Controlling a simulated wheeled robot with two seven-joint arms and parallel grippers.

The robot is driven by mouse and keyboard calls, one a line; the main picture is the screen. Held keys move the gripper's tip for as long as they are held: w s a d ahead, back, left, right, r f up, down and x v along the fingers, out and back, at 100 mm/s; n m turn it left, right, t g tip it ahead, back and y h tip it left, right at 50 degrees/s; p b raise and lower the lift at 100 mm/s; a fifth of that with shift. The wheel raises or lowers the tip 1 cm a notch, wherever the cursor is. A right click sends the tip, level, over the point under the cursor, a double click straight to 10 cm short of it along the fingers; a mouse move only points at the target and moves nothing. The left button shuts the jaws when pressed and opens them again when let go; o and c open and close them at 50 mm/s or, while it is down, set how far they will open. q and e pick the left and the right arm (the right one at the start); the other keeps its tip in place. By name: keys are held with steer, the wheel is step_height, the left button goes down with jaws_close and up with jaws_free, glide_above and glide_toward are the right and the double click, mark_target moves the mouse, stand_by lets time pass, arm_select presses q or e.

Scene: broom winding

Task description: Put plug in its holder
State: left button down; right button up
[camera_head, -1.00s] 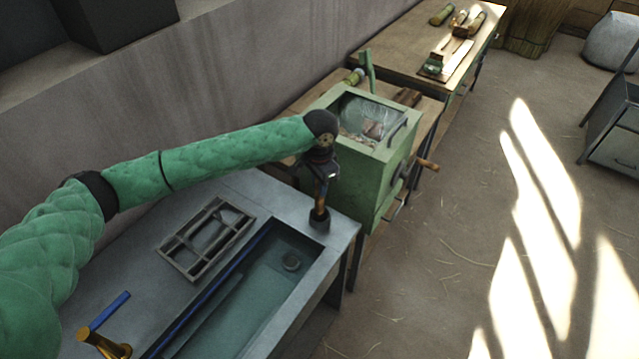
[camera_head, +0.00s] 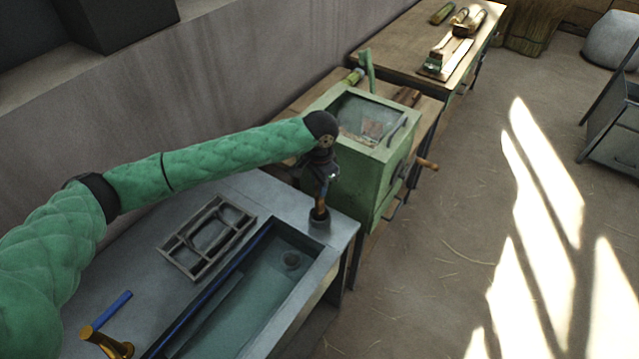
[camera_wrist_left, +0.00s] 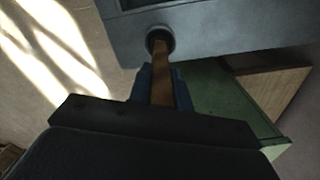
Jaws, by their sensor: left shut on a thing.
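The plug (camera_head: 320,204) shows as a brown, stick-like piece, upright at the far right corner of the grey sink bench. Its lower end is inside or at the mouth of a short dark round holder (camera_head: 319,221); I cannot tell how deep. My left gripper (camera_head: 322,188) is above the holder, shut on the plug's upper part. In the left wrist view the plug (camera_wrist_left: 163,65) runs from between the fingers of the gripper (camera_wrist_left: 158,80) to the dark ring of the holder (camera_wrist_left: 159,36). My right gripper is out of view.
A sunken basin (camera_head: 235,305) with a round drain (camera_head: 291,260) lies in front of the holder. A metal rack (camera_head: 206,237) and a brass tap (camera_head: 105,342) are on the bench. A green box machine (camera_head: 352,165) stands close behind the gripper.

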arm_select(q)
steer(key=shift+f, duration=0.45)
steer(key=c, duration=1.6)
jaws_free()
steer(key=shift+o, duration=0.2)
steer(key=shift+r+p, duration=2.45)
steer(key=shift+r, duration=0.4)
steer(key=shift+r+p, duration=0.5)
steer(key=shift+r, duration=2.15)
